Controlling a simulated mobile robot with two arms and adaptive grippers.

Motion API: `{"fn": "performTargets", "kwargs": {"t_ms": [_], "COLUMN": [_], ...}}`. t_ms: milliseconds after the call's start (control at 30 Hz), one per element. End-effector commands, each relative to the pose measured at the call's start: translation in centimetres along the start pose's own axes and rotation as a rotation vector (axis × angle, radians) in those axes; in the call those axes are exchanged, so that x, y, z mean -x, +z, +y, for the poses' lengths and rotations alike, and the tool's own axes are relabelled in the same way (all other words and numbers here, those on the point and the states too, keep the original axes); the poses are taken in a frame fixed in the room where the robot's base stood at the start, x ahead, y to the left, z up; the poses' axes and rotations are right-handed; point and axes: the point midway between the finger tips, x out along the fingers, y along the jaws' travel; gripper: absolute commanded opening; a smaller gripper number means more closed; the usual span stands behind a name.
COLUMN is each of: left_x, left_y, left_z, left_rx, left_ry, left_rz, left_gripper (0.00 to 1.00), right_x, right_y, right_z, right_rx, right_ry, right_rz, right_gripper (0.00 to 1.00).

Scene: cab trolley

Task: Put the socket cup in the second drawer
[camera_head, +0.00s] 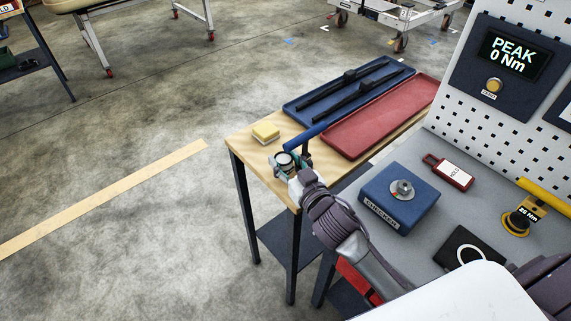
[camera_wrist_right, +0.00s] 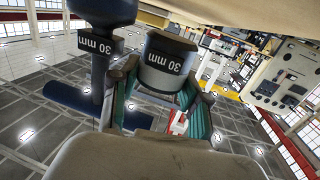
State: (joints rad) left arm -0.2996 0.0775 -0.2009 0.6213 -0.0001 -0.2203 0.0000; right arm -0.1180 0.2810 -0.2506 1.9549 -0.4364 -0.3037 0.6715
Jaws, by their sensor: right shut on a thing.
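My right gripper (camera_head: 288,162) is over the front corner of the wooden-topped table. It is shut on a dark cylindrical socket cup, which shows as a small round shape (camera_head: 284,160) in the head view. In the right wrist view the cup (camera_wrist_right: 168,65) carries a "30 mm" label and sits between the teal-lined fingers (camera_wrist_right: 160,100). A second dark blue piece (camera_wrist_right: 100,45), also marked "30 mm", shows to its left. I cannot tell whether the cup touches the table. My left gripper is not in view. No drawer can be clearly made out; a red part (camera_head: 358,281) shows low under the grey bench.
A blue handle (camera_head: 308,134) lies close beyond my right gripper. A blue checker box (camera_head: 388,208) stands on the grey bench. Open floor lies left.

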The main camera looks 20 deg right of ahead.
Motion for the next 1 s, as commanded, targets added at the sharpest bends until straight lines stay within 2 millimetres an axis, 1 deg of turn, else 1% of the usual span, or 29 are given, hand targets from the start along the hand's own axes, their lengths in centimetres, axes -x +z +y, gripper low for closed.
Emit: {"fn": "performTargets", "kwargs": {"t_ms": [33,133,400,500,533,667,700,1000], "left_x": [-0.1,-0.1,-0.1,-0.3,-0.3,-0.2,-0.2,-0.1], "left_y": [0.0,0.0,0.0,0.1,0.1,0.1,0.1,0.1], "left_z": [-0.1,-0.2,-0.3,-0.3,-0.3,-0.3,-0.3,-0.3], "left_rx": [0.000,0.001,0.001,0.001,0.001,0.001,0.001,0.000], "left_ry": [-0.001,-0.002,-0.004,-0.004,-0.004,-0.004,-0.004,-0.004], "left_rz": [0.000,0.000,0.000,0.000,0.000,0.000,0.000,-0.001], "left_gripper": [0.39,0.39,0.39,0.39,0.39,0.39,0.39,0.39], "right_x": [0.0,0.0,0.0,0.0,0.0,0.0,0.0,0.0], "right_y": [0.9,1.8,1.9,2.2,2.3,2.2,2.2,1.9], "right_z": [0.0,0.0,0.0,0.0,0.0,0.0,0.0,0.0], "right_rx": [-0.001,-0.001,0.000,-0.001,0.000,0.000,0.000,0.001], "right_ry": [0.001,0.000,-0.001,0.000,0.000,0.000,0.000,-0.001], "right_rz": [-0.003,-0.001,0.001,0.001,0.000,0.000,0.000,0.001], "right_gripper": [0.08,0.08,0.08,0.08,0.48,0.69,0.71,0.71]}}
